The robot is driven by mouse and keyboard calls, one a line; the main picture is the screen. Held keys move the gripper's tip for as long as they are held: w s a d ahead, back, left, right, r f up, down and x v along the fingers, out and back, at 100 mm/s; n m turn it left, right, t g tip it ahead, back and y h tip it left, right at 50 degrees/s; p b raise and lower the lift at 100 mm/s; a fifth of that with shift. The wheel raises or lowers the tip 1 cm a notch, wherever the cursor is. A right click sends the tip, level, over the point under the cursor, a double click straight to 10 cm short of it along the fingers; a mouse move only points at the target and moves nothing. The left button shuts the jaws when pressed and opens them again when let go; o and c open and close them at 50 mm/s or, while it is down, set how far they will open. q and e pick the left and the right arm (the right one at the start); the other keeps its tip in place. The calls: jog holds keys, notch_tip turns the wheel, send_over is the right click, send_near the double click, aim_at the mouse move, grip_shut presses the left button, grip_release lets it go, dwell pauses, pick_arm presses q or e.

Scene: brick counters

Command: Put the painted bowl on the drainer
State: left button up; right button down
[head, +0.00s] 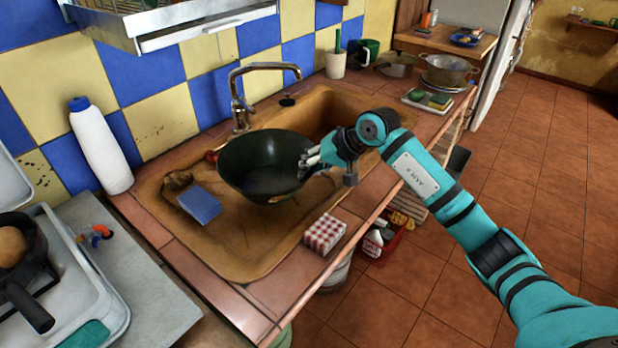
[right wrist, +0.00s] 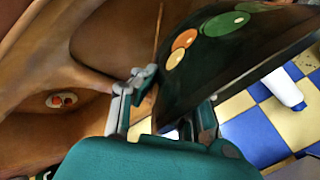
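The painted bowl (head: 262,166) is dark, and coloured dots show on its side in the right wrist view (right wrist: 235,55). It is over the brown sink (head: 240,240), tilted a little; whether its base touches the sink is hidden. My right gripper (head: 310,160) comes from the right and has the bowl's rim between its fingers; the fingers (right wrist: 170,105) also show around the bowl's edge in the right wrist view. A metal rack (head: 185,37), which looks like the drainer, is on the tiled wall at the upper left; its inside is mostly cut off. My left gripper is not in view.
A tap (head: 240,95) stands behind the bowl. A blue sponge (head: 200,203) lies on the sink's ledge, and a white bottle (head: 100,145) stands at left. A checked box (head: 325,234) is at the front edge. A pan (head: 25,265) is at lower left.

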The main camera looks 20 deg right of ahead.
notch_tip(320, 180, down, 3)
jog(key=shift+r, duration=0.1)
jog(key=c, duration=1.5)
grip_release()
jog(key=shift+s+f, duration=0.1)
jog(key=shift+f, duration=0.1)
jog(key=shift+r, duration=0.2)
jog(key=b+v, duration=0.1)
jog(key=v, duration=1.1)
jog(key=shift+b, duration=0.4)
